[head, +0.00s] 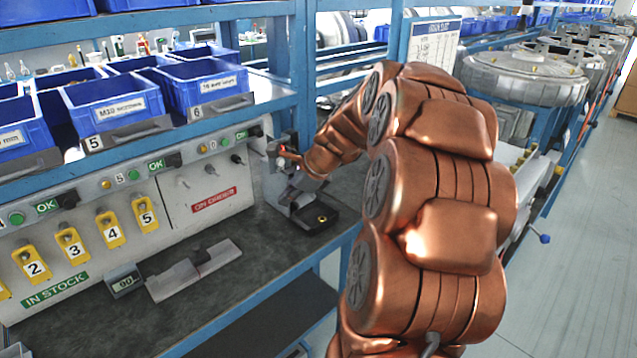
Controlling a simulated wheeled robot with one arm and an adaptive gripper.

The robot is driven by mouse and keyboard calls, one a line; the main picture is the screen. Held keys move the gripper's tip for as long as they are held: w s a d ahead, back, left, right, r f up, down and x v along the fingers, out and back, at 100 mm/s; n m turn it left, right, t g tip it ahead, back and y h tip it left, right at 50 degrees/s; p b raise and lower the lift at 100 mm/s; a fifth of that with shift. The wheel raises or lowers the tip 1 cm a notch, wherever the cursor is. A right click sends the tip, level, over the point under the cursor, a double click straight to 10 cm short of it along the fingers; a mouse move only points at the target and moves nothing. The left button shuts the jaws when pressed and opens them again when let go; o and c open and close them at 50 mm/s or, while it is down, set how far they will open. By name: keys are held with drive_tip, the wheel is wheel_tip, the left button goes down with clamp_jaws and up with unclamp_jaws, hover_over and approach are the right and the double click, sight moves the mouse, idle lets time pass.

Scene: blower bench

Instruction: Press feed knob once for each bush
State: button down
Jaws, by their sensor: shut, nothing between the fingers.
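A small grey feeder (279,181) stands on the bench at the foot of the blue upright. A black tray (328,226) at its base holds a small brass-coloured bush (321,218). A small red and orange detail shows at the feeder's top; I cannot tell if it is the feed knob. My copper arm reaches in from the right, and my gripper (298,184) is at the feeder, shut and empty. Its fingertips are small and hard to separate from the feeder, so I cannot tell whether they touch it.
A white panel with yellow numbered tags (110,229) and an "ON ORDER" label (213,201) runs left of the feeder. Blue bins (205,88) stand above. A grey plate (194,270) and a small display (124,281) lie on the bench. The bench front is mostly clear.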

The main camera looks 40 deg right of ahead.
drive_tip(key=s+d+f+m+t+h, duration=0.1)
drive_tip(key=d+m, duration=0.8)
drive_tip(key=d, duration=1)
drive_tip(key=shift+s+d+m+t+h+b, duration=0.15)
drive_tip(key=shift+s+m+t+h+b, duration=0.25)
drive_tip(key=shift+t+h, duration=0.4)
drive_tip(key=shift+f, duration=0.1)
drive_tip(key=w+r+p+x, duration=0.1)
drive_tip(key=r+p+x, duration=0.1)
drive_tip(key=x, duration=1)
drive_tip(key=shift+w+f, duration=0.35)
drive_tip(key=shift+w, duration=0.35)
drive_tip(key=shift+d+r+p, duration=0.1)
drive_tip(key=shift+d+p, duration=0.05)
drive_tip(key=shift+p, duration=0.15)
